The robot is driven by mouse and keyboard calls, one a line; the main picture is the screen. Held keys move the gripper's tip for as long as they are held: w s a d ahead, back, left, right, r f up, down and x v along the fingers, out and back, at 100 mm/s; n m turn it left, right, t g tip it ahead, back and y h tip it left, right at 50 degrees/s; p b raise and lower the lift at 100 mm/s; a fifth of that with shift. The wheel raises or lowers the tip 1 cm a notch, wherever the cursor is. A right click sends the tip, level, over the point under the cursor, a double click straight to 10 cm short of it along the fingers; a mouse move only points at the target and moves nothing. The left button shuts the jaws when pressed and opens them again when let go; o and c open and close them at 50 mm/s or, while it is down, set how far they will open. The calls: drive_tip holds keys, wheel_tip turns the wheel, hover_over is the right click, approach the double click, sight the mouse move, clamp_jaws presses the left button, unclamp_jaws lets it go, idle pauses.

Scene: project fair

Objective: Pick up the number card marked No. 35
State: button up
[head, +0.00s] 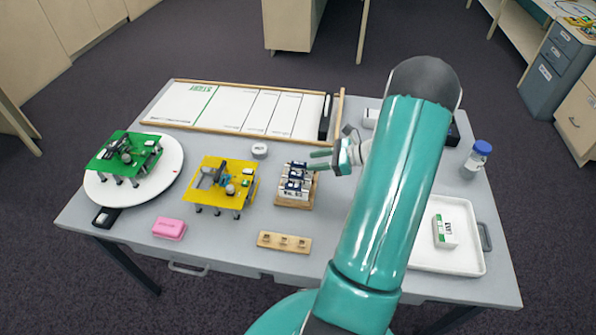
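Several white number cards (292,199) with dark blue marks stand in rows in a wooden holder (314,195) near the table's middle. The front card's print is small; it seems to end in 35, but I cannot read it surely. My gripper (320,160) is just above and to the right of the holder's back end, its two pale green fingers pointing left and apart. Nothing shows between the fingers. My arm comes in from the lower right and hides part of the table.
A yellow model (212,178) stands left of the holder, and a green model (124,148) on a white turntable (174,157). A wooden block with small sockets (284,242) lies in front. A white tray (462,262) is at right. A framed board (225,107) lies behind.

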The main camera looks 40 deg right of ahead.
sight(300, 163)
drive_tip(key=shift+x, duration=3.15)
drive_tip(key=shift+d, duration=0.1)
clamp_jaws()
